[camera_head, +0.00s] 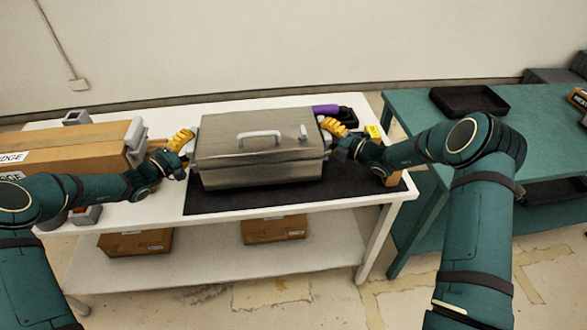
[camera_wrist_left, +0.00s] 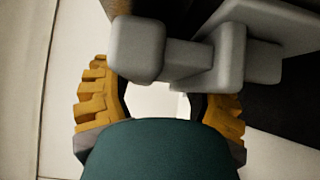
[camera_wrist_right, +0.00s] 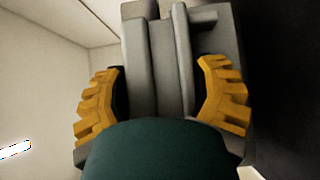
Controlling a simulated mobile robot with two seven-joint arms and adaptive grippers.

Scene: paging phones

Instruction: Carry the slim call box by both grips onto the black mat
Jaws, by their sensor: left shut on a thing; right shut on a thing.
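The slim call box (camera_head: 260,150), a grey metal case with a lid handle, is over the left and middle part of the black mat (camera_head: 350,192). I cannot tell whether its underside touches the mat or is slightly above. It looks about level. My left gripper (camera_head: 183,140) is shut on the grip at the box's left end; that grey grip (camera_wrist_left: 190,58) shows at the fingers in the left wrist view. My right gripper (camera_head: 333,130) is shut on the grip at the right end; its grey bars (camera_wrist_right: 160,65) lie between the yellow fingers in the right wrist view.
A cardboard-coloured box (camera_head: 75,148) with grey end grips stands left on the white table (camera_head: 155,212). A purple item (camera_head: 325,109) and a yellow one (camera_head: 374,131) lie behind right. A green table (camera_head: 420,118) with a black tray (camera_head: 468,100) stands at right.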

